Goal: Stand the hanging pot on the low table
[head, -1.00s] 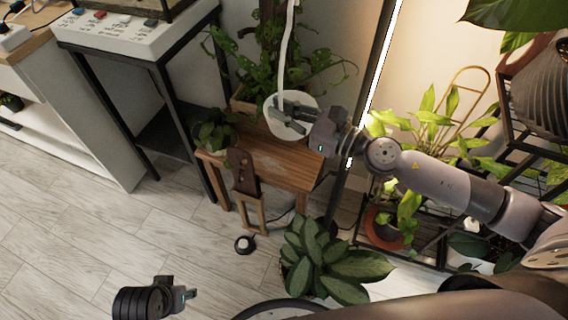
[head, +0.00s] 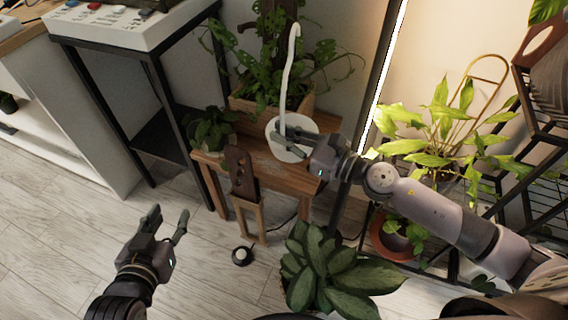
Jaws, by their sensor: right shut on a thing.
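The white hanging pot (head: 279,128) with its tall white hook (head: 290,60) is at the right part of the low wooden table (head: 285,181). It looks upright and close to the tabletop; I cannot tell whether its base touches. My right gripper (head: 284,134) is shut on the hanging pot, at its hook stem, with the arm reaching in from the right. My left gripper (head: 170,222) is open and empty over the floor, in front of the table to the left.
A small potted plant (head: 212,133) stands at the table's left end, and a planter box (head: 245,103) with a leafy plant behind. A brown wooden piece (head: 241,170) stands at the front. A broad-leaved plant (head: 325,265) is on the floor. A black pole rises right of the table.

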